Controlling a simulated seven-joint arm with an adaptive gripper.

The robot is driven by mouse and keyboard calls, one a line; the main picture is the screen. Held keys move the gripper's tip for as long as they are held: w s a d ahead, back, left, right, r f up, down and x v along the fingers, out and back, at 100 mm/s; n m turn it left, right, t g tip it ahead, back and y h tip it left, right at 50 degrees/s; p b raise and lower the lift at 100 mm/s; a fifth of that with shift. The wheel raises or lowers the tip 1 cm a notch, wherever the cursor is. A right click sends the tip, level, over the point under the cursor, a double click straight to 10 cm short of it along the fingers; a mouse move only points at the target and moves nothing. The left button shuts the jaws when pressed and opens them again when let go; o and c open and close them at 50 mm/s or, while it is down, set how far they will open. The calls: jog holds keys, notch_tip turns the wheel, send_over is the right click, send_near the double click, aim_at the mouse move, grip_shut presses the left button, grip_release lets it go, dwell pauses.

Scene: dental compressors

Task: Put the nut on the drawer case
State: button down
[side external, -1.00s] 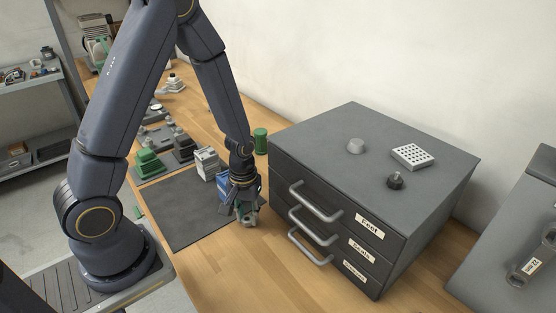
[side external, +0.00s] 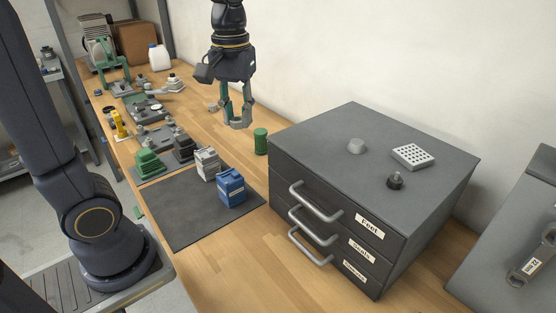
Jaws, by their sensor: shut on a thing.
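The drawer case (side external: 300,135) is a dark grey box with three labelled drawers and bar handles, standing right of centre in the side external view. My gripper (side external: 240,118) is raised above the bench, behind and to the left of the case. It is shut on a small grey nut (side external: 238,124), held between the green-grey fingertips. The nut is partly hidden by the fingers and is clear of the case top.
On the case top sit a grey rounded piece (side external: 356,146), a white perforated block (side external: 412,156) and a black knob-like part (side external: 395,181). A green cylinder (side external: 261,141) stands beside the case. A blue container (side external: 231,188) stands on the dark mat (side external: 185,215).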

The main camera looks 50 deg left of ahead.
notch_tip(320, 180, up, 12)
jog(key=m, duration=0.1)
send_over(343, 126)
jog(key=f, duration=1.4)
jog(key=shift+s, duration=0.4)
jog(key=shift+w+f, duration=0.35)
jog(key=shift+f, duration=0.75)
jog(key=shift+w+f, duration=0.1)
jog(key=shift+f, duration=0.8)
jog(key=shift+f, duration=0.15)
